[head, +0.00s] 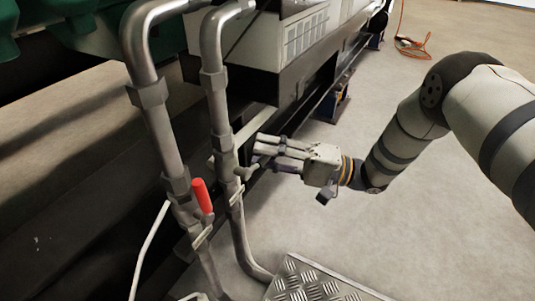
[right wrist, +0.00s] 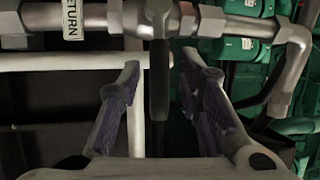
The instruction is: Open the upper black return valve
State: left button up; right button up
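The black return valve handle (right wrist: 159,80) hangs from a metal pipe (right wrist: 105,17) in the right wrist view, beside a "RETURN" label (right wrist: 73,20). My right gripper (head: 262,152) reaches in from the right beside the rear vertical pipe (head: 222,125). In the right wrist view the gripper (right wrist: 160,75) is open, with the black handle between its two fingers and a gap on each side. In the head view the black handle is not clearly visible, close to the fingers. My left gripper is not in view.
A red-handled valve (head: 203,195) sits on the nearer pipe (head: 162,130). A white rail (right wrist: 75,61) runs behind the fingers. A checker-plate step (head: 315,285) lies on the floor below. Green machinery (right wrist: 235,60) stands behind the pipes. The floor at right is open.

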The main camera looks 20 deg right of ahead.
grip_shut()
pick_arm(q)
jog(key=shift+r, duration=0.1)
